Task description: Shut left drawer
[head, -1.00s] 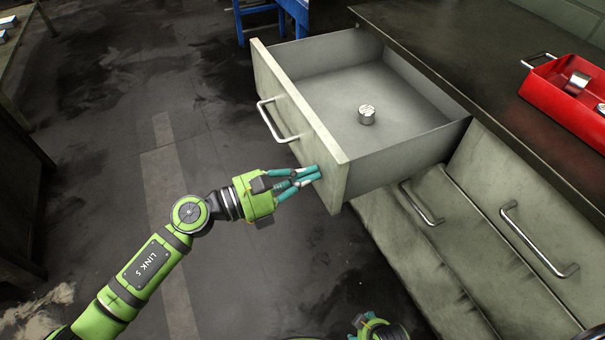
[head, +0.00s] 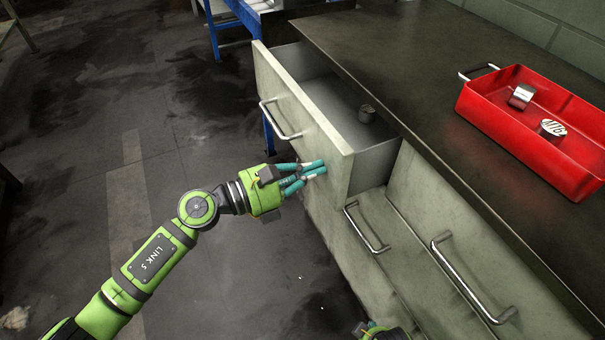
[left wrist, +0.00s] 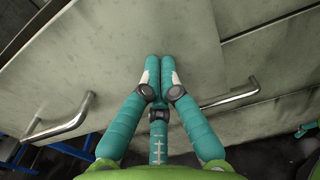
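The left drawer (head: 310,110) is a grey metal drawer at the upper middle of the head view, partly open. Its bar handle (head: 278,122) is on the front. My right gripper (head: 386,332) shows only as a sliver at the bottom edge.
The dark cabinet top (head: 400,70) carries a red tray (head: 500,120) with metal parts. Lower drawers with bar handles (head: 470,280) are shut below. A blue frame (head: 240,15) stands behind. The floor at left is clear.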

